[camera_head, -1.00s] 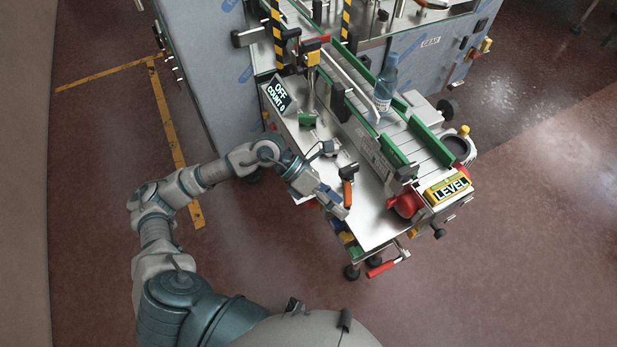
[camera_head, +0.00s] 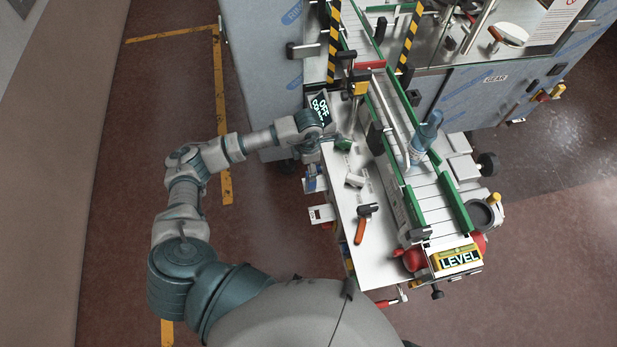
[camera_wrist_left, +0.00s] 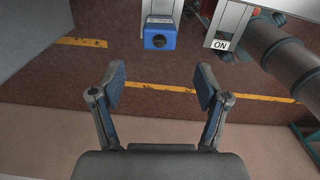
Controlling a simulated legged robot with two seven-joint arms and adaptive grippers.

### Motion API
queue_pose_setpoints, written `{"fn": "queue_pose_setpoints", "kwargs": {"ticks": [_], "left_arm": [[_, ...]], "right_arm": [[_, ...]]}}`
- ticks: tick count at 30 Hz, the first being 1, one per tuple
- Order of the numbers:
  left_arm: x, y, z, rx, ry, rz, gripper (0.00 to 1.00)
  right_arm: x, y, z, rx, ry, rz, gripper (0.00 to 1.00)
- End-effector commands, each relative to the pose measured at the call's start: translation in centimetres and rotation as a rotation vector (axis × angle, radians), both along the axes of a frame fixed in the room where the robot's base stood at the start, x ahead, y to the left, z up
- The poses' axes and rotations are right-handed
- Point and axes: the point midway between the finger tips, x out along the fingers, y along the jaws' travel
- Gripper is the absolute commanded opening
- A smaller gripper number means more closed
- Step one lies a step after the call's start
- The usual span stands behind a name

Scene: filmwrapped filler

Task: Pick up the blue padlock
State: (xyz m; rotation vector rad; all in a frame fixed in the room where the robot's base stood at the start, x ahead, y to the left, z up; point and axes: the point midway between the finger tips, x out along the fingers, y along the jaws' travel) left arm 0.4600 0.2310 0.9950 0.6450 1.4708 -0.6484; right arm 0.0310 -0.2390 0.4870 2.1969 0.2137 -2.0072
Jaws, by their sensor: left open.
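The blue padlock (camera_wrist_left: 160,38) shows in the left wrist view at the top, a blue block with a pale upper part, against the pale edge of the machine. I cannot make it out surely in the head view. My left gripper (camera_wrist_left: 160,88) is open and empty; its two fingers are spread below the padlock in the picture, and the padlock lies beyond the fingertips, not between them. In the head view my left arm reaches to the far left side of the white worktop (camera_head: 378,268), and the fingers are not clearly visible.
A blue bottle (camera_head: 424,138) stands on the green-railed conveyor. A yellow LEVEL box (camera_head: 456,259) is at the front. An ON label (camera_wrist_left: 220,44) is right of the padlock.

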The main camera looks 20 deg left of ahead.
Motion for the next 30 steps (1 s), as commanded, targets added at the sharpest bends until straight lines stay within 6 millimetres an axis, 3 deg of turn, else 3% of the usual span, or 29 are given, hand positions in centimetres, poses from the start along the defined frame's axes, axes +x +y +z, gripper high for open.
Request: {"fn": "queue_pose_setpoints", "kwargs": {"ticks": [3, 11, 18, 26, 30], "left_arm": [[0.0, -0.3, -1.7, -0.001, 0.001, -0.002, 0.75], [0.0, -0.6, -3.8, 0.001, 0.001, -0.001, 0.75], [0.5, -0.1, -7.4, -0.002, 0.002, -0.001, 0.75], [0.5, 0.0, -7.9, -0.003, -0.003, -0.003, 0.75], [0.5, -0.1, -7.8, -0.002, -0.002, -0.003, 0.45]], "right_arm": [[0.1, -0.1, 0.4, 0.000, -0.002, 0.003, 0.00], [0.2, -0.1, 1.3, 0.000, -0.003, 0.003, 0.00], [-0.1, -0.2, 2.2, 0.000, 0.000, 0.003, 0.00], [0.0, -0.2, 2.1, -0.001, -0.001, 0.002, 0.00], [0.1, -0.1, 2.1, 0.000, -0.001, 0.001, 0.00]]}}
